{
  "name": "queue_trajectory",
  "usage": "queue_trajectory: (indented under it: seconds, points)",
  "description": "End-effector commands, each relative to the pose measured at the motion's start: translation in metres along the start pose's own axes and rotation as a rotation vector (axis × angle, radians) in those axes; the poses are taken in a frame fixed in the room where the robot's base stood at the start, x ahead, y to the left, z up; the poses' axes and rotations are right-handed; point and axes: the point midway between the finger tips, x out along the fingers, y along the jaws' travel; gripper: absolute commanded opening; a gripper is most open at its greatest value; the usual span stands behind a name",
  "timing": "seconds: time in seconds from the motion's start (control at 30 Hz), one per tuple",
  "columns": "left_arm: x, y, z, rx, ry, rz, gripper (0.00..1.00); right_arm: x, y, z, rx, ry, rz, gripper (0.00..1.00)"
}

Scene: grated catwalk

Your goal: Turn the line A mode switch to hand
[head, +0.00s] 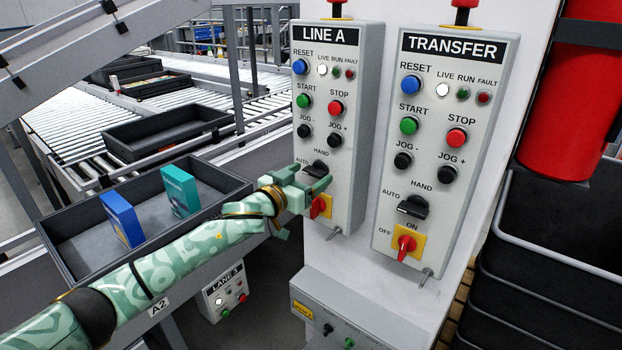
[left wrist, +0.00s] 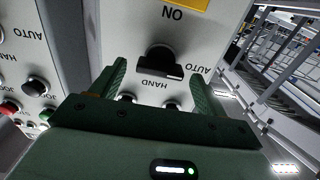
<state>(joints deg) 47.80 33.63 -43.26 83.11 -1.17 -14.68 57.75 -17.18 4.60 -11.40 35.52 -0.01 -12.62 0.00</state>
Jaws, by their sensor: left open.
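The LINE A panel (head: 345,90) is a pale grey box on a white post. Its black mode switch (head: 315,168) sits low on the panel, with HAND above it and AUTO to its left. In the left wrist view, which is upside down, the switch (left wrist: 162,60) shows with its bar turned toward the AUTO label. My left gripper (head: 314,188) is open in front of the panel and partly covers the switch's lower area. In the left wrist view its two fingers (left wrist: 158,80) stand on either side of the switch, with gaps visible. I cannot tell any contact. My right gripper is not in view.
Just below the LINE A switch is a red ON/OFF knob (head: 318,207), partly behind my gripper. The similar TRANSFER panel (head: 441,130) stands close on the right. A red cylinder (head: 570,100) is far right.

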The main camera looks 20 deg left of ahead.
Motion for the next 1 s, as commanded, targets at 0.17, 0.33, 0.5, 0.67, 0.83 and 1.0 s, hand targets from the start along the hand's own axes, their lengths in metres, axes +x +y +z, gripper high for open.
queue_trajectory:
  seconds: [0.17, 0.33, 0.5, 0.67, 0.83, 1.0]
  points:
    - [0.0123, 0.0000, 0.0001, 0.001, 0.000, 0.000, 0.75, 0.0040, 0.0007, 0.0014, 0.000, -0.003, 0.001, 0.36]
    - [0.0133, 0.0000, -0.0009, 0.001, 0.001, 0.000, 0.75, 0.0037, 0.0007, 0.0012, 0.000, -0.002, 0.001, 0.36]
    - [0.0131, 0.0001, -0.0008, 0.000, 0.000, 0.000, 0.52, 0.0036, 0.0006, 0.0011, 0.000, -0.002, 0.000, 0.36]
    - [0.0129, 0.0000, -0.0006, 0.000, 0.000, 0.000, 0.30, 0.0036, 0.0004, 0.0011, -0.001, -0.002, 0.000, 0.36]
    - [0.0128, 0.0001, -0.0008, 0.010, 0.000, 0.000, 0.30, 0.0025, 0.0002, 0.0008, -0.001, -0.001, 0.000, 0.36]
    - [0.0126, 0.0008, -0.0015, 0.057, -0.001, 0.000, 0.30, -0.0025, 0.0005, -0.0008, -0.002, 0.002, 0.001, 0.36]
